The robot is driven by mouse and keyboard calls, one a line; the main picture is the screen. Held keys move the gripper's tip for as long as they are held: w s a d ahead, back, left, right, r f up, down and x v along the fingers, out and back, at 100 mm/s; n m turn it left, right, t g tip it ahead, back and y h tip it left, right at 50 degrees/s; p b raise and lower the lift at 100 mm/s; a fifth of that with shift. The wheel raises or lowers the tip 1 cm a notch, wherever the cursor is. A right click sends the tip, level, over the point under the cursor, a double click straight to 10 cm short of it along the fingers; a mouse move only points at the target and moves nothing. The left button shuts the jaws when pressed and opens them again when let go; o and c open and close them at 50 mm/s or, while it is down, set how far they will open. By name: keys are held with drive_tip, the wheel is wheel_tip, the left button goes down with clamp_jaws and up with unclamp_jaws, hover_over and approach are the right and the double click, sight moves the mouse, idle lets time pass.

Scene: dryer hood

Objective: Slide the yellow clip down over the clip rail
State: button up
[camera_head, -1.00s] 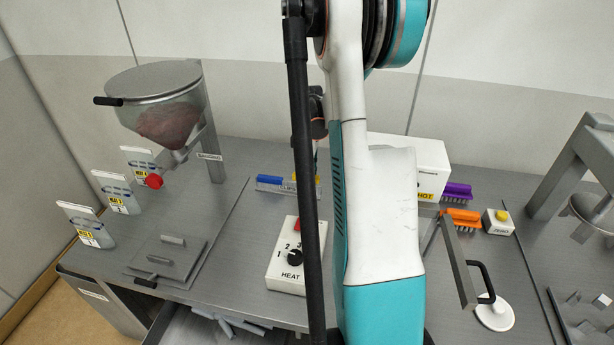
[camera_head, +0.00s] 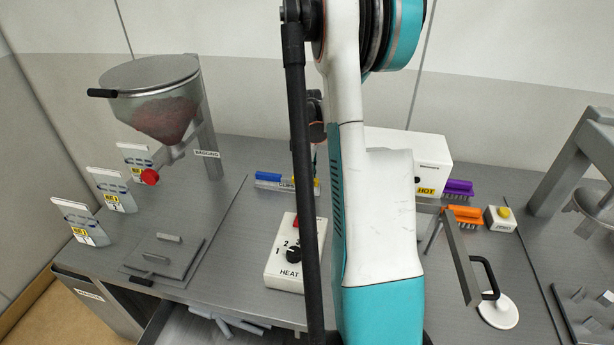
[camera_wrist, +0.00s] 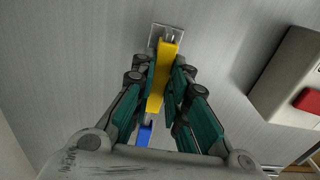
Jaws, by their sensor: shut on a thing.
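The yellow clip (camera_wrist: 163,75) is a long narrow bar in the wrist view. My gripper (camera_wrist: 164,85) is shut on it, with a teal finger pad on each side. In the head view my arm hides most of my gripper, and only a sliver of the yellow clip (camera_head: 317,183) shows. A grey metal piece (camera_wrist: 155,32) shows at the clip's far end; I cannot tell if they touch. A blue clip (camera_head: 268,177) lies on the holder labelled CLIPS (camera_head: 272,186). Part of a blue clip (camera_wrist: 145,133) also shows below my fingers. I cannot make out the clip rail clearly.
The HEAT box (camera_head: 286,270) with its knob and red switch stands close in front of the holder. A white HOT box (camera_head: 425,150) is behind my arm. The hopper (camera_head: 155,110) and upright white cards (camera_head: 80,222) are at left. Brushes (camera_head: 462,215) lie right.

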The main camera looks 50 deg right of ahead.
drive_tip(key=o, duration=0.9)
wheel_tip(320, 180, up, 12)
drive_tip(key=shift+r, duration=0.1)
